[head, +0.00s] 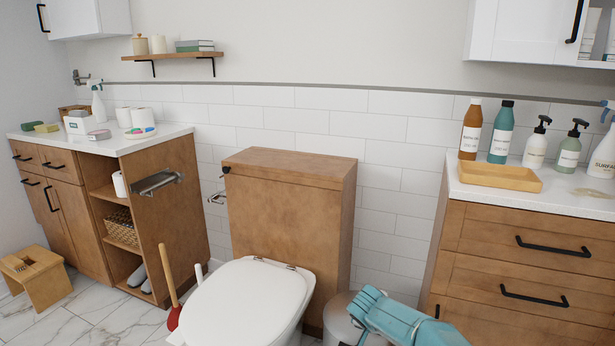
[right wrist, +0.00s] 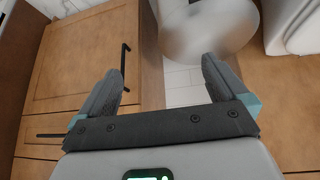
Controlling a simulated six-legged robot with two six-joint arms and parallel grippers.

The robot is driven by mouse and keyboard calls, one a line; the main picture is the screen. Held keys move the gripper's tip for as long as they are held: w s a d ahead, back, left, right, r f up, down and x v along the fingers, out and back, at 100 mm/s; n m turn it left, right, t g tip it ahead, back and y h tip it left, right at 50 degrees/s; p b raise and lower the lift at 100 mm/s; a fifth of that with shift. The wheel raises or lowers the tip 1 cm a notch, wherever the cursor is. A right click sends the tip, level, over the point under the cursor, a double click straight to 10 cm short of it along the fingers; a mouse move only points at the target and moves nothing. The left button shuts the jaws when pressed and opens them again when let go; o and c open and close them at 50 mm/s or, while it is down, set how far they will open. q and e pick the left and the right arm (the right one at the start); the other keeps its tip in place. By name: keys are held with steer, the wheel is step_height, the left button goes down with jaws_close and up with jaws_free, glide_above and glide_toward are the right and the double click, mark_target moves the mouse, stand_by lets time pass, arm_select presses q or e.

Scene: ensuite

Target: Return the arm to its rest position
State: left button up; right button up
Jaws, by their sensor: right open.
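My right arm (head: 400,320) shows as a teal link at the bottom of the head view, in front of the bin and left of the right cabinet. Its gripper is hidden in that view. In the right wrist view my right gripper (right wrist: 162,90) is open, its two dark fingers wide apart with nothing between them. Beyond the fingers are a wooden cabinet front, a strip of pale floor tiles and the round metal bin. My left gripper is in neither view.
A metal bin (head: 342,318) stands between the toilet (head: 245,300) and the right drawer cabinet (head: 520,262). It also shows in the right wrist view (right wrist: 208,32). Bottles and a wooden tray (head: 500,177) stand on the right counter. A red plunger (head: 171,285) stands left of the toilet.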

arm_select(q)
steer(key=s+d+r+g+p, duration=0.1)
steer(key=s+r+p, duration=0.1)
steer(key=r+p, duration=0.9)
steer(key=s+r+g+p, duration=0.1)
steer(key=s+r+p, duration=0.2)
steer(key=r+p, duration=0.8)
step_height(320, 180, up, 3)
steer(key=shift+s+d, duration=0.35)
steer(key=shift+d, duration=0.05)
arm_select(e)
steer(key=s+a+r+n+g+y, duration=0.1)
steer(key=s+a+r+y, duration=0.1)
steer(key=s, duration=1.1)
steer(key=s+a+r+n+g+y, duration=0.1)
steer(key=s+a+r+g+y, duration=0.1)
steer(key=s, duration=1.2)
steer(key=s+a+r+n+g+y, duration=0.1)
steer(key=s+a+r+g+y, duration=0.1)
steer(key=s, duration=1.2)
steer(key=shift+a+r+y, duration=0.3)
steer(key=shift+r+y, duration=0.25)
steer(key=shift+y, duration=0.25)
